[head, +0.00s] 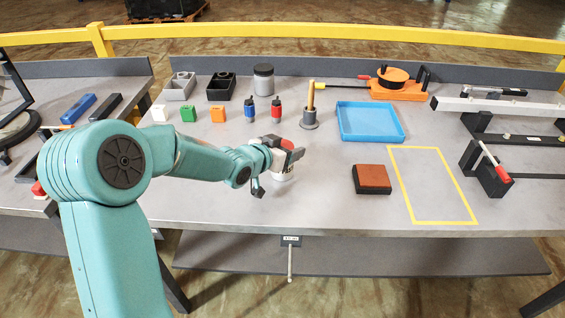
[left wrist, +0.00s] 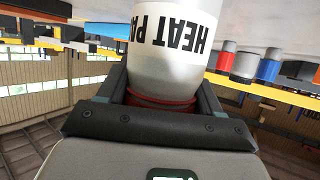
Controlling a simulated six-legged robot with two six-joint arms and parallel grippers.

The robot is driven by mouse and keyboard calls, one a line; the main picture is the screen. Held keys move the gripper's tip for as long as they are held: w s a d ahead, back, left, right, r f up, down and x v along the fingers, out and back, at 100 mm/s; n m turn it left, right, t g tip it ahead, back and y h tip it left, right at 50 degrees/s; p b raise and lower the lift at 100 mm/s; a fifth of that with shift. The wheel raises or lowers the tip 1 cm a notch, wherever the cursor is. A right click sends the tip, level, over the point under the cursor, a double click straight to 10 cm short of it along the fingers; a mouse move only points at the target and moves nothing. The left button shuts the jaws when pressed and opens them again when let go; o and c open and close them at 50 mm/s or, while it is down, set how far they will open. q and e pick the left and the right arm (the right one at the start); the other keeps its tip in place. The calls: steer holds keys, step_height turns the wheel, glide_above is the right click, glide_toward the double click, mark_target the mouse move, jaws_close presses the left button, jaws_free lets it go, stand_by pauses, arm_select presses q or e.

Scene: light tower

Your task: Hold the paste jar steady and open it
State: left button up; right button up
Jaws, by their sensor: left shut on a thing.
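The paste jar (head: 283,178) is white and stands near the front middle of the bench, mostly hidden by my left gripper (head: 285,155) in the head view. In the left wrist view the jar (left wrist: 175,60) shows large, with dark lettering starting "HEAT PA" upside down. A red lid or collar (left wrist: 160,102) sits at its end near my palm. My left gripper's dark fingers lie on both sides of this red part and are shut on it. Whether the lid has turned cannot be told. My right gripper is not in view.
Behind the jar stand blue and red small bottles (head: 276,110), a grey holder (head: 309,119) and a grey canister (head: 263,78). A blue tray (head: 370,137) and a brown-topped block (head: 371,179) lie to the right. A yellow outlined area (head: 433,185) is empty. The front bench edge is close.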

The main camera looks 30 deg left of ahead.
arm_select(q)
steer(key=shift+r, duration=0.15)
step_height(320, 180, up, 8)
steer(key=p, duration=0.2)
steer(key=shift+p, duration=0.3)
step_height(320, 180, up, 12)
steer(key=p, duration=0.8)
steer(key=o, duration=0.6)
steer(key=c, duration=0.8)
steer(key=shift+c, duration=0.2)
